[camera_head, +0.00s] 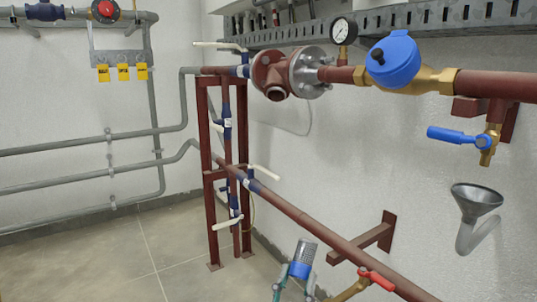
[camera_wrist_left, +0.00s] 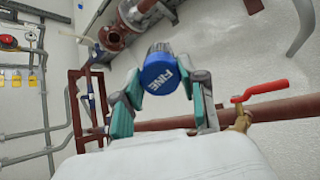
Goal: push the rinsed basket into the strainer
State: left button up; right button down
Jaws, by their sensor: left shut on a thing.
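The basket (camera_head: 303,257) is a grey mesh cylinder with a blue end, held tilted with its mesh end up. In the left wrist view its blue cap (camera_wrist_left: 160,74) reads "FINE". My left gripper (camera_head: 298,273) is shut on it by the blue end, with teal fingers on both sides. The strainer (camera_head: 272,76) is a dark red body on the upper pipe, with a round port at its lower front; it also shows in the left wrist view (camera_wrist_left: 112,38). The basket is well below the strainer and apart from it. My right gripper is not in view.
A lower red pipe (camera_head: 325,229) with a red-handled valve (camera_head: 377,280) runs close to the basket. A gauge (camera_head: 343,31), a blue meter (camera_head: 394,60) and a blue-handled tap (camera_head: 459,136) are right of the strainer. A metal funnel (camera_head: 476,199) is below the tap.

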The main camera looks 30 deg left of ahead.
pick_arm(q)
jog(key=w+a+r+n+g+y, duration=0.2)
jog(key=w+a+r+y, duration=0.5)
jog(key=w+a+r, duration=1.3)
jog(key=shift+w+a+r+n+y+b, duration=0.3)
jog(key=shift+w+r+n, duration=0.4)
jog(key=shift+w+r, duration=0.45)
jog(key=shift+r, duration=0.15)
jog(key=shift+x, duration=1)
jog(key=shift+x, duration=0.9)
jog(key=shift+w+r, duration=0.2)
jog(key=shift+w, duration=0.1)
jog(key=b+x, duration=0.1)
jog(key=x, duration=0.2)
jog(key=shift+a, duration=0.1)
dwell(0.5)
